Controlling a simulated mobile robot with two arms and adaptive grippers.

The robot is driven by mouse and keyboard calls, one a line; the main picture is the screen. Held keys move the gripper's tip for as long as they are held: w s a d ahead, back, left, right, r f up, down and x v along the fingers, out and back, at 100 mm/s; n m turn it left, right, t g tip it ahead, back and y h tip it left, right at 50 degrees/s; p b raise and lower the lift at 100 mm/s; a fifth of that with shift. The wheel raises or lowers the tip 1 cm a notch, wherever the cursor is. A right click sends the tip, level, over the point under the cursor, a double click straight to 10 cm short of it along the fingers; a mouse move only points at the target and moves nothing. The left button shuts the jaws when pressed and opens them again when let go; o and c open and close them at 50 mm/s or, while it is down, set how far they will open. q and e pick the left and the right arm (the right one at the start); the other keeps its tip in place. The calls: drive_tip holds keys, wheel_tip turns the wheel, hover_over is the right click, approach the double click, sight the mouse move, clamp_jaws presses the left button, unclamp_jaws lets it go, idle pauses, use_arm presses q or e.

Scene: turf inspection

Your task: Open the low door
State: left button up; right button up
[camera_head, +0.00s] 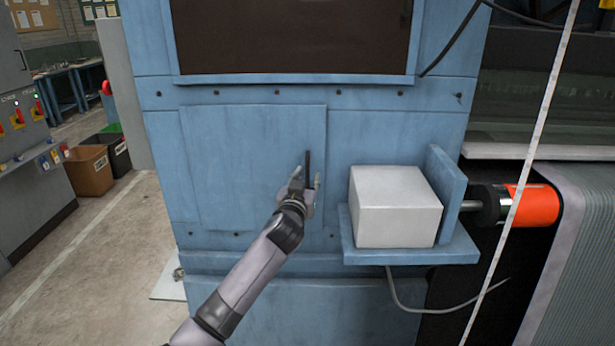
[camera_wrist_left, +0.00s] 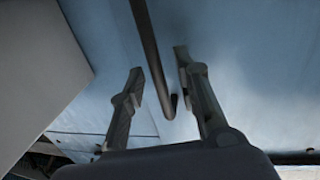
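The low door (camera_head: 240,150) is a flat blue panel in the lower front of the blue machine, and it looks shut. Its dark upright bar handle (camera_head: 308,166) is at the panel's right edge. My left gripper (camera_head: 306,178) is at the handle's lower part. In the left wrist view the handle (camera_wrist_left: 150,60) runs between the two open fingers of my left gripper (camera_wrist_left: 158,75), with a gap on each side. The handle's lower end bends in a hook. My right gripper is not in view.
A white box (camera_head: 394,206) sits on a blue bracket (camera_head: 410,256) right of the door. An orange roller end (camera_head: 535,204) is farther right. Brown (camera_head: 88,170) and black bins stand at the left. The concrete floor left of the machine is clear.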

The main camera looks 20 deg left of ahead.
use_arm(q)
drive_tip(key=shift+w, duration=0.25)
drive_tip(key=shift+c, duration=0.2)
clamp_jaws()
idle(0.6)
